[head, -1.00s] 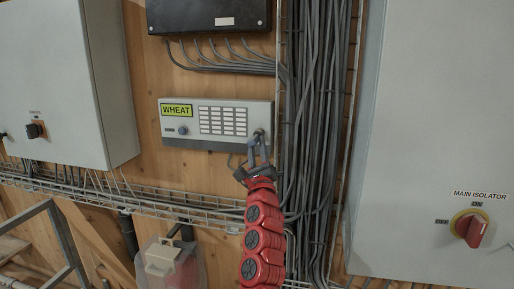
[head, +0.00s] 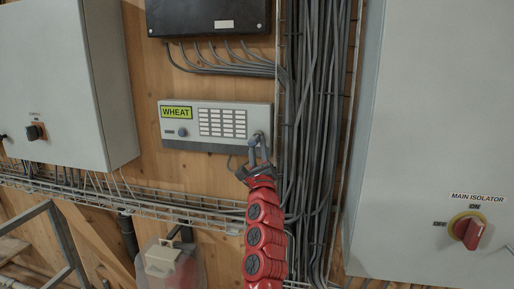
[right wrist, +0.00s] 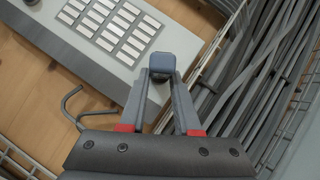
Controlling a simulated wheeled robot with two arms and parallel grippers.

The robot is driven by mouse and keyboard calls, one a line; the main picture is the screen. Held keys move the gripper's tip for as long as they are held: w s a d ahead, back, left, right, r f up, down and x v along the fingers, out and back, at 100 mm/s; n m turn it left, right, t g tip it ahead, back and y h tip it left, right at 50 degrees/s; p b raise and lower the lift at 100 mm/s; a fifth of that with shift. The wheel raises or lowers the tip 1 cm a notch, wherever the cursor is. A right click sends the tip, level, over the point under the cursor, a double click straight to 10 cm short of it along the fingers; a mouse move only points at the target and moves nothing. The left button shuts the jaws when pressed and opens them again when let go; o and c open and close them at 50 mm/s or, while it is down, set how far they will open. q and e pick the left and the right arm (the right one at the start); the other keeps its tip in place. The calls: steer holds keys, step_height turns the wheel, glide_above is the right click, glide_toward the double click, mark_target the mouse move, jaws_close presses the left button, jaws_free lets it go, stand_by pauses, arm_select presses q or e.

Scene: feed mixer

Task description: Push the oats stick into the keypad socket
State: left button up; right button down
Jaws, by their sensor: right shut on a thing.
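The grey keypad panel (head: 218,145) is on the wooden wall, with a green-yellow display (head: 177,112) reading WHEAT. It also shows in the right wrist view (right wrist: 75,53). My right gripper (head: 259,143) is at the panel's lower right corner. In the right wrist view its fingers (right wrist: 162,85) are shut on a small blue-grey stick (right wrist: 162,64), which lies over the panel's lower right end. I read no label on the stick. The socket is hidden behind the stick and fingers, so I cannot tell how deep the stick sits. My left gripper is not in view.
A thick bundle of grey cables (head: 310,120) runs down just right of the panel. A wire tray (head: 150,205) passes below it. A black box (head: 208,15) hangs above. A grey cabinet with a red isolator switch (head: 468,230) stands at the right.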

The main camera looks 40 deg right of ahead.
steer(key=c, duration=0.5)
jaws_free()
steer(key=shift+d, duration=0.15)
steer(key=shift+c, duration=0.2)
steer(key=shift+f, duration=0.1)
steer(key=b+v, duration=0.9)
steer(key=v, duration=0.8)
steer(key=shift+f, duration=0.1)
